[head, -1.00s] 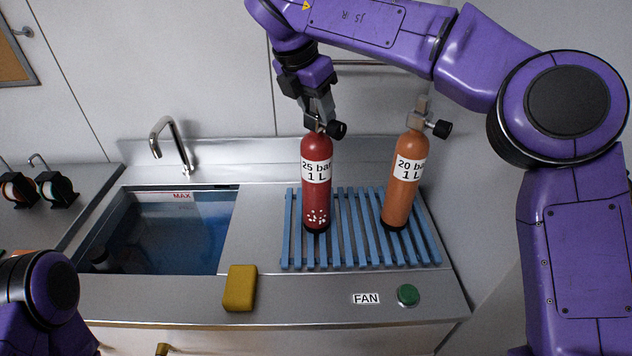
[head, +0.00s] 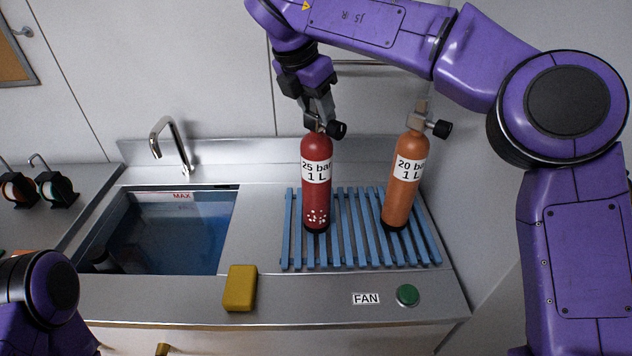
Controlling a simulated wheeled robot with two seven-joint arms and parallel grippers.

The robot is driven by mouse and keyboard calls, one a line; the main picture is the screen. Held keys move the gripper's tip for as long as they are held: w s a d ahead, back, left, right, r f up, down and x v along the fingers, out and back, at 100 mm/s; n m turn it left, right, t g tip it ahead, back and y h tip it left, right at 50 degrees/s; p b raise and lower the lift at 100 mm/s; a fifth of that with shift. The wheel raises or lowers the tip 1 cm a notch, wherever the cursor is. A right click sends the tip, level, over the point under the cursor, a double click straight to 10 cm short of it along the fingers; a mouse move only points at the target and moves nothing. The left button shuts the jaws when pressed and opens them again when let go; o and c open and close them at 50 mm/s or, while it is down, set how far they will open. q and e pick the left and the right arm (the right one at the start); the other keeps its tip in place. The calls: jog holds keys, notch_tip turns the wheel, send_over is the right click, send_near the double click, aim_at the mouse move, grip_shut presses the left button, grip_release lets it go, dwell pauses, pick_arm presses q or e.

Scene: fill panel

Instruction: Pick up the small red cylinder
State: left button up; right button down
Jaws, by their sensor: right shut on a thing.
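The red cylinder (head: 317,194) is labelled "25 bar 1 L" and has white specks near its base. It stands upright on a blue slatted rack (head: 353,250). My right gripper (head: 319,118) comes from above and is shut on the cylinder's neck, by the valve with its black knob. The fingers partly hide the valve. An orange cylinder (head: 401,190) labelled "20 bar 1 L" stands to the right on the same rack, apart from the gripper. Part of my left arm shows at the lower left; its gripper is out of the picture.
A sink basin (head: 170,235) with water, marked "MAX", lies left of the rack, with a dark object inside and a tap (head: 172,143) behind. A yellow sponge-like block (head: 240,288) and a green button (head: 408,295) beside a "FAN" label are on the front ledge.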

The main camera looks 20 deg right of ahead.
jog(key=shift+w+r, duration=0.15)
jog(key=shift+r, duration=0.6)
notch_tip(320, 180, up, 9)
jog(key=shift+f+p, duration=0.1)
jog(key=shift+p, duration=1.15)
jog(key=shift+f, duration=0.15)
